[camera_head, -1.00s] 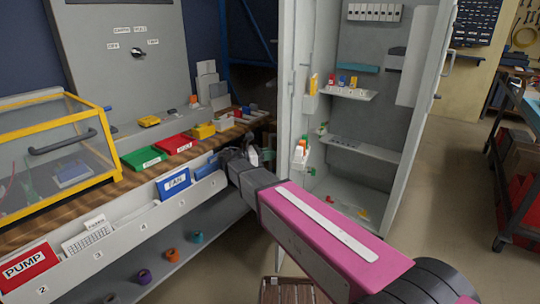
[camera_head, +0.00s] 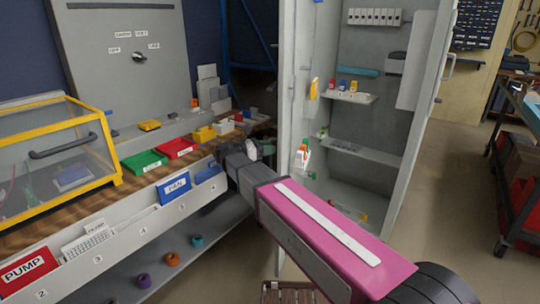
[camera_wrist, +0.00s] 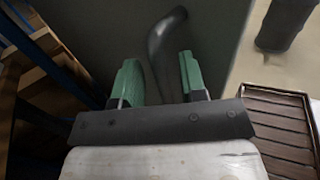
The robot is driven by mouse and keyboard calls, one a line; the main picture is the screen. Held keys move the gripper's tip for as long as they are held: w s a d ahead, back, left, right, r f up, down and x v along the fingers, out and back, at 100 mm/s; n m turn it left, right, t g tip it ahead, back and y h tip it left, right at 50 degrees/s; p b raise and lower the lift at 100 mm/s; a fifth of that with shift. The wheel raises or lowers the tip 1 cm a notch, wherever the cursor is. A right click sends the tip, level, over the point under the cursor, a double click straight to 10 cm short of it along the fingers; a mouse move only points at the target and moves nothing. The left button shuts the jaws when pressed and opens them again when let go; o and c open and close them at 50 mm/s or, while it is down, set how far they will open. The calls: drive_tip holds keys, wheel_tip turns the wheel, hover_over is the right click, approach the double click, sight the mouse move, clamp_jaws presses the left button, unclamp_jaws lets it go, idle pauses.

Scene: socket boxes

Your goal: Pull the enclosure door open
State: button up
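The enclosure is a tall grey cabinet (camera_head: 362,210) right of the bench, its shelved inside in view. A pale door panel (camera_head: 292,90) stands on its left side. Its outer face seems to be the grey-green surface (camera_wrist: 105,30) in the wrist view. My gripper (camera_wrist: 160,85) has two green fingers apart in front of that surface. A dark curved handle (camera_wrist: 166,45) runs down into the gap between them, with room on both sides; contact cannot be told. In the head view my gripper (camera_head: 262,150) is beside the left panel, its fingertips mostly hidden.
A bench (camera_head: 135,190) with red and green trays and label cards lies close on the left. A yellow-framed clear case (camera_head: 60,150) sits on it. A slatted brown item (camera_wrist: 280,120) is low on the right. Open floor (camera_head: 450,190) lies right of the cabinet.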

drive_tip(key=s+a+r, duration=0.6)
drive_tip(key=s, duration=0.2)
drive_tip(key=shift+a, duration=0.3)
drive_tip(key=shift+s+r, duration=0.1)
